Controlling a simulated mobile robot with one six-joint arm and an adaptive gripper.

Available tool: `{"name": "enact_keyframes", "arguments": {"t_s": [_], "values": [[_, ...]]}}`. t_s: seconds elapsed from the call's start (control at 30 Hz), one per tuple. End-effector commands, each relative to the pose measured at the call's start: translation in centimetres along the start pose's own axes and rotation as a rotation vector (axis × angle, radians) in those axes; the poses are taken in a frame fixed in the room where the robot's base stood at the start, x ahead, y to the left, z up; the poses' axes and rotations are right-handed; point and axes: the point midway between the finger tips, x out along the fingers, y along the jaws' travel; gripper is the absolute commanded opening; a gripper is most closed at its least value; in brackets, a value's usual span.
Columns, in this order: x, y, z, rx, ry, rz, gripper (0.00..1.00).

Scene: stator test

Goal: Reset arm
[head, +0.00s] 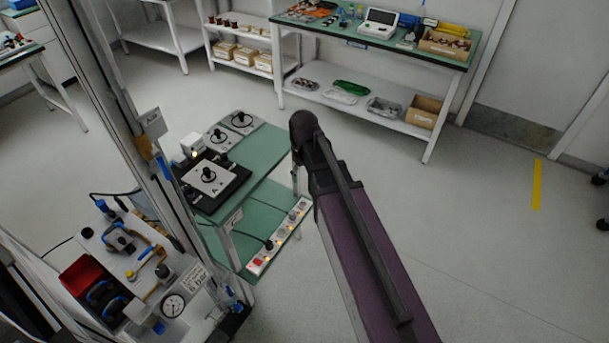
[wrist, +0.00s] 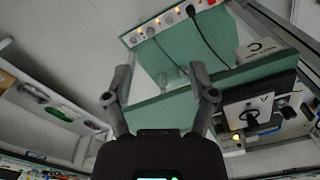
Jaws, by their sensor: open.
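My gripper (wrist: 160,75) is open in the wrist view, with its two dark fingers spread and nothing between them. Behind the fingers lie the green test table (wrist: 160,112) and its lower shelf, seen tilted. In the head view my arm reaches up from the lower right and ends in a dark joint beside the green table (head: 262,158). I cannot make out the gripper there. A plate marked A on a black base (head: 211,178) sits on this table, and it also shows in the wrist view (wrist: 250,105).
A lit power strip (head: 278,238) lies on the lower shelf. Metal posts and a bench with a gauge (head: 173,305) stand at left. A workbench (head: 370,42) with boxes and tools stands at the back.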

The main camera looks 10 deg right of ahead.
Motion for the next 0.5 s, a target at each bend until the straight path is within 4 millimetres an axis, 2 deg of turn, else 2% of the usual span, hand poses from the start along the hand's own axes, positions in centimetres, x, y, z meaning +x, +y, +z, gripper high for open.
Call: {"name": "enact_keyframes", "arguments": {"t_s": [0.5], "values": [[0.07,0.15,0.65,0.020,0.000,0.000,0.73]]}}
